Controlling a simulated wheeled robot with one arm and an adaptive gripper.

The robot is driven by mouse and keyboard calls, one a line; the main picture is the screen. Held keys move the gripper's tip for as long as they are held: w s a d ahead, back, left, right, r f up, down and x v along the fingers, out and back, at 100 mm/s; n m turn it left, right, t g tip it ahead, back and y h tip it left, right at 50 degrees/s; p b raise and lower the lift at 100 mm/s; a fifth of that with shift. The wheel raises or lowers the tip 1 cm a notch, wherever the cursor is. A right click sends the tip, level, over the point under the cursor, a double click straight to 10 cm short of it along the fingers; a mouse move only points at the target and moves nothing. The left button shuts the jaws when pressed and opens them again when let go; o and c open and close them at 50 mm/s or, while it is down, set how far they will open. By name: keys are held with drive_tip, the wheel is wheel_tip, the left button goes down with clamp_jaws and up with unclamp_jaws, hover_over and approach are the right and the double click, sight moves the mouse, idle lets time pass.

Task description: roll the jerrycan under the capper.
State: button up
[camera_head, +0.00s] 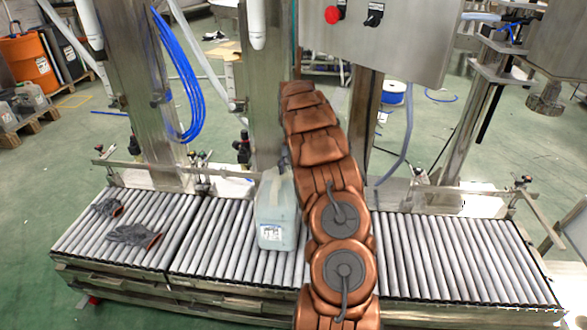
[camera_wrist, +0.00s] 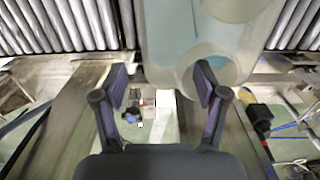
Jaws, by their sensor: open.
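The jerrycan (camera_head: 277,218), pale blue-grey and translucent with a label on its front, stands upright on the roller conveyor, just left of my copper arm. In the wrist view the jerrycan (camera_wrist: 185,35) fills the top middle and right. My gripper (camera_wrist: 161,78) is open, with nothing held between its dark fingers. The right finger overlaps the jerrycan in the picture; I cannot tell whether they touch. My gripper is hidden in the head view. The capper (camera_head: 545,97), a metal head, hangs at the far right above the conveyor's level.
The roller conveyor (camera_head: 455,255) is clear right of my arm. Dark gloves (camera_head: 134,235) lie on its left end. A guide rail (camera_head: 440,188) runs along its back. Steel columns (camera_head: 142,95) and a control box (camera_head: 385,35) stand behind it.

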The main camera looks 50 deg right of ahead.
wheel_tip(320, 180, down, 6)
idle(0.4)
clamp_jaws()
idle(0.5)
